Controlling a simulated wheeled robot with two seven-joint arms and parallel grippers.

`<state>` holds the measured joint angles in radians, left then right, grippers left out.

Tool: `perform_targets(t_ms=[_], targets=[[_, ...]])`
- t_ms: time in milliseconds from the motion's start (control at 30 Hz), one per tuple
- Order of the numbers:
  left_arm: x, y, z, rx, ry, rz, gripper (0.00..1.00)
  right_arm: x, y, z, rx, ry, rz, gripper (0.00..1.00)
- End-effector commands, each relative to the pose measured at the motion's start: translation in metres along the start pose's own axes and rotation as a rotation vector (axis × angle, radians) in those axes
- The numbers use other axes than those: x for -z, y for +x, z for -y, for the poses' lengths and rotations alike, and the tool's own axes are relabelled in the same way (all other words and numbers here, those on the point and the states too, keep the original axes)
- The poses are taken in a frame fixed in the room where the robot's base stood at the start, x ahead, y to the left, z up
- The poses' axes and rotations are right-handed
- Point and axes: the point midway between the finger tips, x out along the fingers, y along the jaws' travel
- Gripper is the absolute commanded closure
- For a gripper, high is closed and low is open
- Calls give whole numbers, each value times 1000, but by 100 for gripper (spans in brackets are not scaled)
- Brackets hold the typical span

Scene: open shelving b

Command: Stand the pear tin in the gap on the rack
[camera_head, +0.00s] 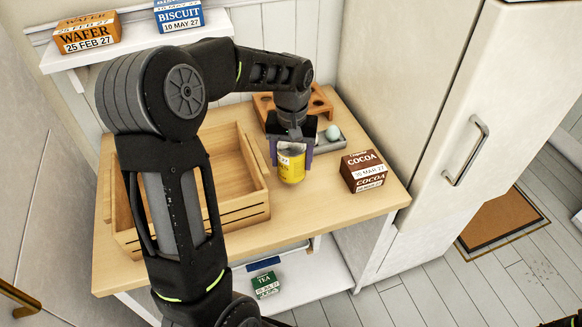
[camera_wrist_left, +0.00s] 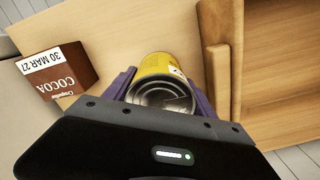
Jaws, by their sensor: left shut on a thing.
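A yellow tin (camera_head: 291,168) stands upright between the fingers of my left gripper (camera_head: 291,155), over the wooden table. The left wrist view shows the tin (camera_wrist_left: 162,82) with its ringed metal end towards the camera and a purple finger on each side. I cannot read its label, or tell whether it touches the table. A brown wooden rack (camera_head: 321,104) with round holes stands at the back of the table, partly hidden by my left arm. My right gripper is out of view.
A slatted wooden crate (camera_head: 190,223) lies left of the tin. A cocoa box (camera_head: 363,171) stands to its right. Wafer (camera_head: 87,33) and biscuit (camera_head: 178,15) boxes stand apart on a white shelf. A tea box (camera_head: 265,285) sits below.

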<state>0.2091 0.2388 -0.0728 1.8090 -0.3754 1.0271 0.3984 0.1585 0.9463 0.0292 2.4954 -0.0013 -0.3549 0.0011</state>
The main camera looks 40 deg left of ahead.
Motion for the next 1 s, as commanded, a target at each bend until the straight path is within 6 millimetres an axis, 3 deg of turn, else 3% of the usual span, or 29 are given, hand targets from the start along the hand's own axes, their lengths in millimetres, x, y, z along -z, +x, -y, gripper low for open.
perform_targets(t_ms=[133, 400, 800, 833, 1000], targets=[[0, 4, 0, 0, 0, 1, 100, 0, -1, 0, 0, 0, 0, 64], [0, 36, 0, -1, -1, 1, 100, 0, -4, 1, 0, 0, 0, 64], [0, 41, 0, -1, 0, -1, 100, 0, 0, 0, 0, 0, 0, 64], [0, 40, 0, -1, 0, 0, 33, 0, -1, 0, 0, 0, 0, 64], [0, 40, 0, -1, 0, 0, 19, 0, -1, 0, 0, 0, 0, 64]])
